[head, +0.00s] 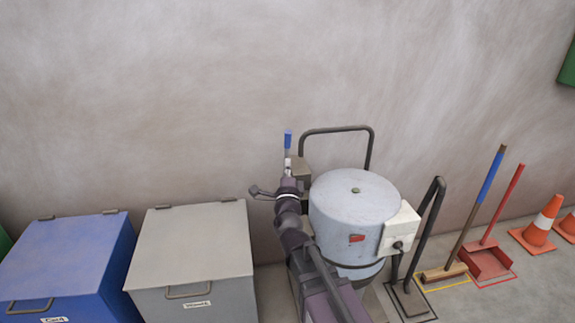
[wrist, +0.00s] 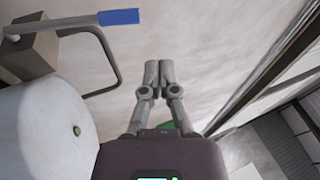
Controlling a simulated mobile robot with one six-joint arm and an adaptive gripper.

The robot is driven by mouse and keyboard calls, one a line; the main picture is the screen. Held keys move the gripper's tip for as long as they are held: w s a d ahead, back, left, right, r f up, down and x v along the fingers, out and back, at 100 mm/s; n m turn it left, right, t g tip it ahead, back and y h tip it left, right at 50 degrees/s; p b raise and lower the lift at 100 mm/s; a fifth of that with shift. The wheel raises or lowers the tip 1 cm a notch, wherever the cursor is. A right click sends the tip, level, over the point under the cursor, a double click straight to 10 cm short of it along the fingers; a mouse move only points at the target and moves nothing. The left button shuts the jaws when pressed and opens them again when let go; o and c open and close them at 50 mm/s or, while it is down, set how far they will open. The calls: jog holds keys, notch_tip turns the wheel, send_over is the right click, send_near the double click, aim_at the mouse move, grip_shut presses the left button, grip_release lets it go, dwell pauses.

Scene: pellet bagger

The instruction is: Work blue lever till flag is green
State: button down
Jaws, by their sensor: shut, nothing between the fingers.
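The blue lever (head: 288,140) stands upright on a brown box beside the pellet bagger's pale drum (head: 350,205). In the wrist view its blue grip (wrist: 119,17) is at the top, on a grey rod running left to the box. A flag (head: 356,239) on the drum's front shows red. My gripper (head: 256,192) is left of and below the lever's grip in the head view. In the wrist view my gripper (wrist: 159,68) has its fingertips together and empty, apart from the blue grip, which is up and to the left. My arm hides part of the lever's base.
A dark bent bar (head: 337,128) rises behind the drum, and another (head: 430,225) stands at its right. A blue bin (head: 65,255) and a grey bin (head: 195,245) stand left. A broom, a red dustpan (head: 487,258) and cones stand right. The wall above is bare.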

jog(key=s+d+f+n+g+y, duration=0.1)
jog(key=d+f+n+g, duration=0.3)
jog(key=f+n+g, duration=0.3)
jog(key=s+d+f+n+g+y, duration=0.2)
jog(key=d+f+n+g, duration=0.3)
jog(key=f, duration=0.5)
jog(key=s+d+f+n+g+h, duration=0.2)
jog(key=s+d+f+g, duration=0.2)
jog(key=s+d, duration=0.3)
jog(key=s+d+f+n+g+h, duration=0.3)
jog(key=s+d+f+g, duration=0.1)
jog(key=s+d+g, duration=0.2)
jog(key=shift+s+d, duration=0.9)
jog(key=shift+s, duration=0.3)
